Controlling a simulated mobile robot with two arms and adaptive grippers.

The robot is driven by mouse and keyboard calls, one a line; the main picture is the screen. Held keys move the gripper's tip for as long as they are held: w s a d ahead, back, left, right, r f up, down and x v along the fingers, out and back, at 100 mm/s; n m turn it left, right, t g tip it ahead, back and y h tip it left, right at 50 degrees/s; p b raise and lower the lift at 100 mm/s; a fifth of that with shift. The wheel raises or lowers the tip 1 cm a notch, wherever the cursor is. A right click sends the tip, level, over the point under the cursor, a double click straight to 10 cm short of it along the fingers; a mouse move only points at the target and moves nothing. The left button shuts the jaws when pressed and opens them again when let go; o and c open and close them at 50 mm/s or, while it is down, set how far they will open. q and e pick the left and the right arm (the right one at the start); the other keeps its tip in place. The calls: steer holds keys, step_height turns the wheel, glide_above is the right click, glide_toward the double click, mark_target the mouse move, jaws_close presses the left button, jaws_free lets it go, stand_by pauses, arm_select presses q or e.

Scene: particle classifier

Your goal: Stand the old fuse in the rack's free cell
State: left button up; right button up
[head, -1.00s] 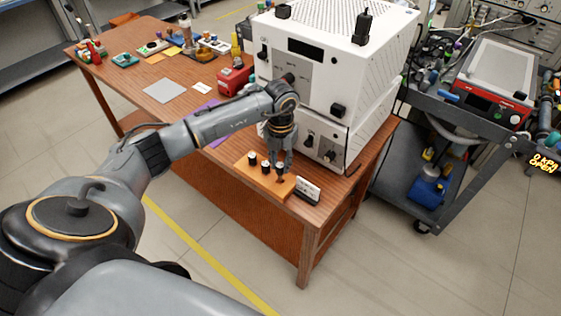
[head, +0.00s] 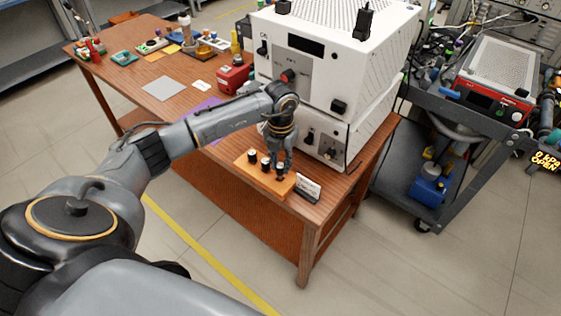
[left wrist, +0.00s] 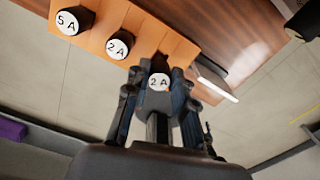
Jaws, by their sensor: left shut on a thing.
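The orange rack (head: 244,168) lies near the front corner of the wooden table. Two dark fuses with white tops stand in it; in the left wrist view they read 5A (left wrist: 68,22) and 2A (left wrist: 119,45). My left gripper (head: 280,173) points down over the rack's right end, shut on the old fuse. In the left wrist view this fuse (left wrist: 159,82), its white top marked 2A, sits between the fingertips, in line with the other two. The fingers hide its lower part, so I cannot tell how deep it sits in the cell. My right gripper is not in view.
A small label stand (head: 308,187) is just right of the rack. A big white instrument (head: 310,75) rises close behind my left gripper. A purple mat (head: 203,110) and a red box (head: 234,78) lie further left. The table's front edge is near.

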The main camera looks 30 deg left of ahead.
mark_target(281, 164)
arm_select(q)
steer(key=shift+f+b, duration=0.65)
steer(key=shift+f, duration=0.35)
steer(key=o, duration=1)
step_height(281, 164, up, 12)
steer(key=shift+r, duration=0.1)
